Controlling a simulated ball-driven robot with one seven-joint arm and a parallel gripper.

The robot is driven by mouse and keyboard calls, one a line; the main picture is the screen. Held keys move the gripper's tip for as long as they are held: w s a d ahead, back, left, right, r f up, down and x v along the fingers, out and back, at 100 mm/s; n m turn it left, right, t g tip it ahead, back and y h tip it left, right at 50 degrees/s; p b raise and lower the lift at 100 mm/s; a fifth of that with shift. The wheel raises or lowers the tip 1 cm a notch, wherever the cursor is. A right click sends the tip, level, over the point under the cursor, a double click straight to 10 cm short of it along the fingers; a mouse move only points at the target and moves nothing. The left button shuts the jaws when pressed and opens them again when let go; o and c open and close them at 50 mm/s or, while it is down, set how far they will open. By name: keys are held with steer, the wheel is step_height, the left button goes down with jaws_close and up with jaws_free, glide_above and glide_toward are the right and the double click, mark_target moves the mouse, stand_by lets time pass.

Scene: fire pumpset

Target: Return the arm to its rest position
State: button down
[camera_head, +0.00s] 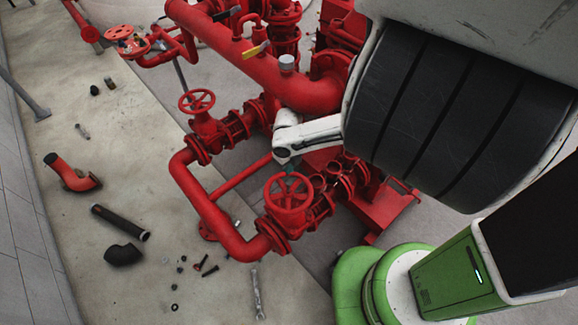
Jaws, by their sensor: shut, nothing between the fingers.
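My white arm reaches in from the right, over the red pumpset (285,80). Its end bends down above a red handwheel (288,195) on the lower valve. My gripper (290,170) is small at the arm's tip, shut with nothing held. It looks close over the wheel's far rim, and I cannot tell whether it touches. The wrist and a large dark, ridged link of mine hide part of the pumpset.
A second red handwheel (197,101) stands on a valve further left. A red pipe elbow (73,174), a black tube (120,222), a black elbow (123,254) and a wrench (257,292) lie on the concrete floor (100,140).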

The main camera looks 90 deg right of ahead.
steer(key=shift+a, duration=0.1)
stand_by(0.5)
steer(key=a+f+m+g+y+b, duration=0.1)
steer(key=a+f+m+b, duration=0.15)
steer(key=a+m, duration=1.3)
steer(key=w+a+r+m+t, duration=0.1)
steer(key=w+a+r+m, duration=0.4)
steer(key=a, duration=0.3)
steer(key=w+a+r+m+t+h, duration=0.1)
steer(key=w+a+r+m, duration=0.5)
steer(key=w+a+r, duration=0.1)
steer(key=shift+a+r+b, duration=0.4)
steer(key=shift+a+r, duration=0.1)
steer(key=shift+r, duration=0.1)
steer(key=shift+s, duration=0.1)
